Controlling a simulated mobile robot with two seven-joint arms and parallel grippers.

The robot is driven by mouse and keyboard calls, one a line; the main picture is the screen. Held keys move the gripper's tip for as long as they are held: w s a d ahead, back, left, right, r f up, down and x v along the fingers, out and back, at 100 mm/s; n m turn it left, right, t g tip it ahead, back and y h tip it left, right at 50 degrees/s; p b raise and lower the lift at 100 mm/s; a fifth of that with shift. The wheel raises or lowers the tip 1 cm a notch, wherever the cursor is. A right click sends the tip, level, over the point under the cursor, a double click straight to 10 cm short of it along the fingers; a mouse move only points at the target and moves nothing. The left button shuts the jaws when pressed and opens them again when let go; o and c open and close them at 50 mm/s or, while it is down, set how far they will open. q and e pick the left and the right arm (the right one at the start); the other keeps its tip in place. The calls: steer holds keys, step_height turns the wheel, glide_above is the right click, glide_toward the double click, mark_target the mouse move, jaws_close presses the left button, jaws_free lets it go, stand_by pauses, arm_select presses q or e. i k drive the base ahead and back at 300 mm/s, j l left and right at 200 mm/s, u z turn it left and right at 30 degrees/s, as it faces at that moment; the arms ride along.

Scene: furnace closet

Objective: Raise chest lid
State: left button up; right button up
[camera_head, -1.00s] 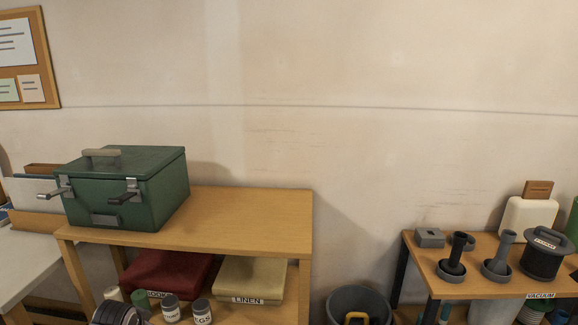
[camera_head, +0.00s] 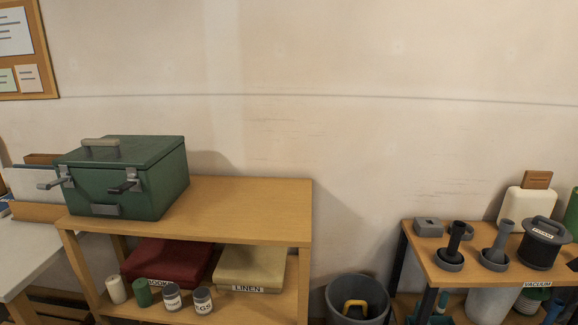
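The green chest (camera_head: 159,193) stands at the left end of the top of a wooden shelf unit. Its lid (camera_head: 150,150) is down and has a beige handle (camera_head: 100,142) on top. Neither of my grippers is in view.
The shelf top (camera_head: 250,205) is clear right of the chest. Below lie a red box (camera_head: 165,262), a yellow linen box (camera_head: 250,267) and several small jars. A grey bin (camera_head: 345,290) stands right of the shelf. A second table (camera_head: 440,265) holds plungers and a dark canister (camera_head: 541,243).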

mark_target(131, 153)
steer(key=j+z, duration=0.2)
steer(key=j, duration=0.95)
steer(key=j+z, duration=0.15)
steer(key=j, duration=1)
